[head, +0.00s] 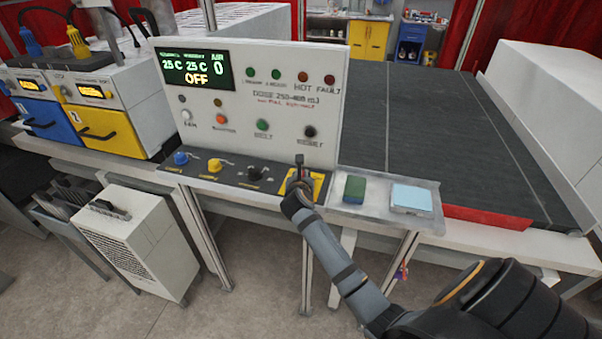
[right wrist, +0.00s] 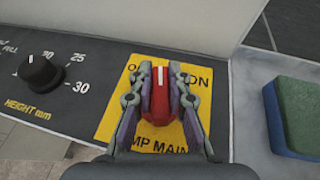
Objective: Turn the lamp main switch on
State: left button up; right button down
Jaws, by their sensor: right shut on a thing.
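The lamp main switch is a red knob (right wrist: 160,98) with a white line, on a yellow plate (right wrist: 112,128) with the partly hidden words "LAMP MAIN" and "ON". In the right wrist view the white line points straight up, between the side marked "ON" and the other side. My right gripper (right wrist: 160,92) is shut on the knob, one finger on each side. In the head view my right gripper (head: 300,172) reaches down onto the yellow plate (head: 318,184) at the right end of the dark control strip. It hides the knob there. My left gripper is not in view.
A black height knob (right wrist: 40,72) sits left of the plate. A green sponge (head: 354,189) and a light blue block (head: 411,198) lie on a tray to the right. The white panel (head: 300,130) rises behind, its display (head: 195,70) reading "OFF".

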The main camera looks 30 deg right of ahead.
jog(key=m+g+h+p, duration=0.1)
jog(key=m+g+h, duration=0.2)
jog(key=shift+m, duration=0.3)
jog(key=m+g+h, duration=0.1)
jog(key=m+g, duration=0.1)
jog(key=g, duration=0.1)
jog(key=shift+s+d+m+h, duration=0.1)
jog(key=shift+m+h, duration=0.2)
jog(key=shift+m, duration=0.1)
jog(key=m+g+b, duration=0.1)
jog(key=m+g, duration=0.1)
jog(key=shift+s+f+g+h+b, duration=0.1)
jog(key=shift+f+g+h+b, duration=0.05)
jog(key=shift+g+h+b, duration=0.2)
jog(key=shift+s+m+g+b, duration=0.15)
jog(key=shift+m+g+b, duration=0.95)
jog(key=shift+m+g, duration=0.55)
jog(key=c, duration=1.3)
grip_release()
jog(key=shift+d, duration=0.1)
